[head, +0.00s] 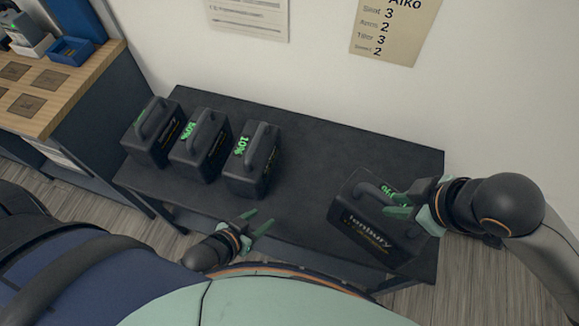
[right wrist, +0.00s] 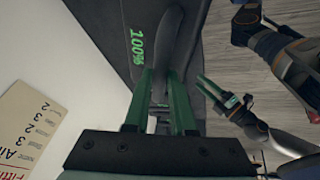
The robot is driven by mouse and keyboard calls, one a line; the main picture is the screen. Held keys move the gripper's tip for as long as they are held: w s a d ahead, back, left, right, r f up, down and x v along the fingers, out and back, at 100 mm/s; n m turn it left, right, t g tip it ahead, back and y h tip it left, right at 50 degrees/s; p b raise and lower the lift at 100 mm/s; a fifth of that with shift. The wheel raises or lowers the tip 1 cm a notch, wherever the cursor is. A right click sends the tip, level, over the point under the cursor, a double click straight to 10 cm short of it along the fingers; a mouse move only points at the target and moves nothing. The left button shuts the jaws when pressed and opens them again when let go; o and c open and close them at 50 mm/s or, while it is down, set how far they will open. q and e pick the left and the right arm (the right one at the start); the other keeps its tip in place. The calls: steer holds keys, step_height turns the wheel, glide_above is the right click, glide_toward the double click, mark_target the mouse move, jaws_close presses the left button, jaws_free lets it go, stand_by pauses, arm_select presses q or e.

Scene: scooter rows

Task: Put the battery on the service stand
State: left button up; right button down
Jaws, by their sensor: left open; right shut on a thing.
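A dark battery (head: 362,228) with a curved handle is at the right end of a dark flat-topped stand (head: 310,160). Its green display reads 100% in the right wrist view (right wrist: 139,45). My right gripper (head: 397,203) is shut on the handle, its green fingers on either side of it in the right wrist view (right wrist: 162,85). The battery looks tilted in the head view; I cannot tell whether its base touches the top. My left gripper (head: 260,219) is open and empty at the stand's front edge.
Three similar batteries stand in a row at the left of the stand: a left one (head: 150,140), a middle one (head: 199,150) and a right one (head: 250,165), reading 10%. The top between them and the held battery is clear. A wooden counter (head: 55,75) is at far left, a wall behind.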

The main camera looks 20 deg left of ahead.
arm_select(q)
steer(key=shift+f, duration=0.1)
arm_select(e)
steer(key=shift+s+d+r, duration=0.1)
steer(key=shift+s+r, duration=0.05)
steer(key=shift+r, duration=0.05)
arm_select(q)
steer(key=shift+f+b, duration=0.7)
steer(key=shift+f, duration=0.1)
arm_select(e)
steer(key=w+d+f, duration=0.4)
steer(key=w+f, duration=0.9)
steer(key=shift+d, duration=0.2)
steer(key=c, duration=1.1)
jaws_free()
steer(key=shift+d+f, duration=0.1)
steer(key=shift+f, duration=0.25)
steer(key=o, duration=0.3)
steer(key=shift+w+r, duration=0.1)
steer(key=shift+r, duration=0.1)
steer(key=shift+o, duration=0.2)
